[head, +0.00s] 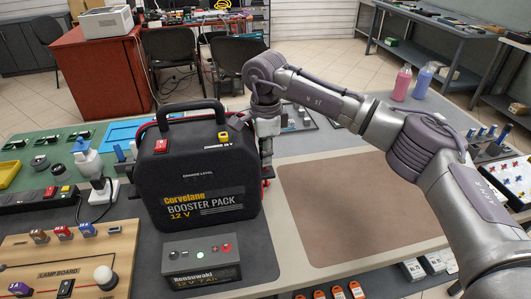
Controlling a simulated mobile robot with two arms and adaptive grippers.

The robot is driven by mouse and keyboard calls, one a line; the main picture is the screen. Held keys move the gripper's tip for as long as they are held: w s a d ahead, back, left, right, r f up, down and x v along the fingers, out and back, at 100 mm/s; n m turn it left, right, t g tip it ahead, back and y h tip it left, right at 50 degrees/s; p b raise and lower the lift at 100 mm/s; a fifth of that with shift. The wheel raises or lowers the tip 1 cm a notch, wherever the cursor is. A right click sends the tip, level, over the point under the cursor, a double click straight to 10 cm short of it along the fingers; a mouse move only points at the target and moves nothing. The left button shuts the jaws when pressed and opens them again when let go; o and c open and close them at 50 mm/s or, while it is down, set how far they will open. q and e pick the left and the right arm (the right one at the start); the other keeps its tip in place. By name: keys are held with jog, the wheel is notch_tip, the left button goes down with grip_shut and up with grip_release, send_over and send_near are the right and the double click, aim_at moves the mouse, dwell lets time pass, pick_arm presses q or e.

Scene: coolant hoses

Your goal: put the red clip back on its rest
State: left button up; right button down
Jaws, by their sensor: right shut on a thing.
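The black booster pack (200,180) stands upright on the dark mat, with its handle on top and a red button on its upper face. My right gripper (266,150) points down close against the pack's right side. It is shut on what seems to be the red clip (266,183), of which only small red bits show by the pack's right edge. The pack and the gripper hide most of the clip and its rest. I cannot tell whether the clip touches the rest. My left gripper is not in view.
A small grey battery (202,262) stands in front of the pack. A wooden lamp board (70,262) lies at front left. A brown mat (350,210) right of the pack is bare. Pink (402,83) and blue (423,82) bottles stand at back right.

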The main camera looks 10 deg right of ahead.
jog(key=shift+f, duration=0.15)
dwell(0.6)
jog(key=c, duration=1.1)
grip_release()
jog(key=shift+o, duration=0.5)
jog(key=shift+o, duration=1.4)
notch_tip(320, 180, up, 9)
jog(key=p, duration=0.5)
jog(key=shift+p, duration=0.4)
